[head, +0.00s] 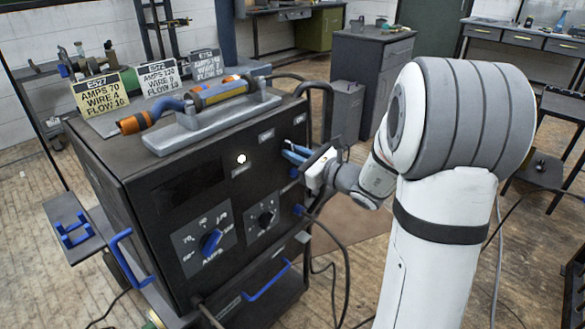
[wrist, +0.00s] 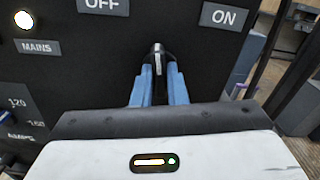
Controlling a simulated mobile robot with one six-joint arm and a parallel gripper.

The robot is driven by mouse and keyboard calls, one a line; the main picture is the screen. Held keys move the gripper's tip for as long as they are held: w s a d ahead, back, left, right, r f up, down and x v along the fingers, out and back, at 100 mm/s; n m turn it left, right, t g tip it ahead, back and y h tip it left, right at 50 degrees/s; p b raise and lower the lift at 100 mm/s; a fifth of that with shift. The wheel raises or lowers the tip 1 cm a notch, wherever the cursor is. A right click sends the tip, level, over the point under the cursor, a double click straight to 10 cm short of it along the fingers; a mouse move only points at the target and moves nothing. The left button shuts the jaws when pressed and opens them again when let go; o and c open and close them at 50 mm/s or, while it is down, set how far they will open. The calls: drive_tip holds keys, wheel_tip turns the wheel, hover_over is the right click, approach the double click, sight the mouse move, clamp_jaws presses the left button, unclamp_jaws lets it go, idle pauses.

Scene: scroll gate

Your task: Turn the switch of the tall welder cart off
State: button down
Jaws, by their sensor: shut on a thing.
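The tall welder cart (head: 140,200) is a dark box on the left in the head view. Its switch is a small metal lever (wrist: 157,50) on the front panel, seen in the wrist view. The OFF label (wrist: 103,5) is up and left of it and the ON label (wrist: 224,17) up and right; the lever's tip lies between them. My gripper (head: 290,153) is at the panel's upper right. In the wrist view its blue fingers (wrist: 158,78) are shut on the lever, hiding its lower part. The MAINS lamp (wrist: 23,19) shows bright white.
A grey cabinet (head: 368,75) stands behind.

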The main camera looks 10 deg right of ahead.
drive_tip(key=n+b, duration=0.5)
drive_tip(key=b, duration=0.2)
drive_tip(key=shift+s+f+n+b, duration=0.1)
drive_tip(key=shift+n+b, duration=0.2)
drive_tip(key=shift+n, duration=0.1)
drive_tip(key=c, duration=1.5)
unclamp_jaws()
drive_tip(key=shift+o, duration=0.2)
drive_tip(key=shift+s, duration=0.1)
drive_tip(key=p+v, duration=0.1)
drive_tip(key=v, duration=0.6)
drive_tip(key=shift+s+d, duration=0.25)
drive_tip(key=shift+s, duration=0.05)
